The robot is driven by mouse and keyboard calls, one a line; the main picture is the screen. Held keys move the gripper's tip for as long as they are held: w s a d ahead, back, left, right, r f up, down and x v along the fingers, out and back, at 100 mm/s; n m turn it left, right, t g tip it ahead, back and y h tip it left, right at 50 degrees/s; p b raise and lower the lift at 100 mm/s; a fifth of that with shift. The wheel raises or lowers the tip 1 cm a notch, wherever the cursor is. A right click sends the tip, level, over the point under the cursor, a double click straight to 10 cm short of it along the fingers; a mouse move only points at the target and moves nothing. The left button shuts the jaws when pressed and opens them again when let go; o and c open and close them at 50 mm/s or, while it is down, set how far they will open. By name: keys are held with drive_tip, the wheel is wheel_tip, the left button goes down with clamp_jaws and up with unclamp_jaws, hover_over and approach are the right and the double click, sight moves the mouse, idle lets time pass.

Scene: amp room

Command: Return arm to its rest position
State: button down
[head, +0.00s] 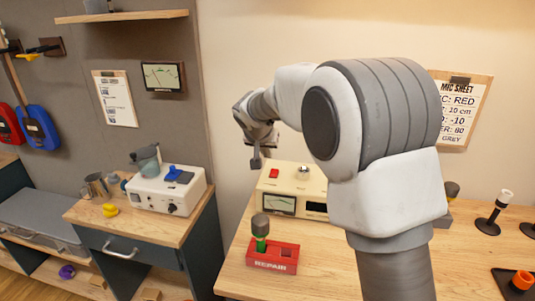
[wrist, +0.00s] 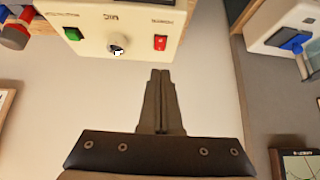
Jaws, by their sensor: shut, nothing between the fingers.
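My arm (head: 375,120) reaches up and bends over toward the left, in the right half of the head view. My gripper (head: 256,165) hangs in the air at its far end, in front of the wall and just left of the cream meter box (head: 280,204). In the wrist view my gripper (wrist: 160,73) has its two fingers together with nothing between them. The fingers touch nothing that I can see.
A red REPAIR holder (head: 272,262) with a green-handled grey-headed item stands on the wooden table. Microphone stands (head: 495,212) are at the right. A white box (head: 165,190) sits on the left cabinet. A shelf (head: 122,16) hangs upper left.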

drive_tip(key=s+d+r, duration=0.3)
drive_tip(key=s+d, duration=0.2)
drive_tip(key=s, duration=0.4)
drive_tip(key=s+d+r+n+g, duration=0.1)
drive_tip(key=s+d+r, duration=0.3)
drive_tip(key=s, duration=0.5)
drive_tip(key=s+d+r, duration=0.2)
drive_tip(key=s+d, duration=0.4)
drive_tip(key=s, duration=0.3)
drive_tip(key=s+f+n+y, duration=0.1)
drive_tip(key=s+f, duration=0.3)
drive_tip(key=s, duration=0.8)
drive_tip(key=shift+d+g, duration=0.25)
drive_tip(key=shift+g, duration=0.15)
drive_tip(key=shift+s, duration=0.1)
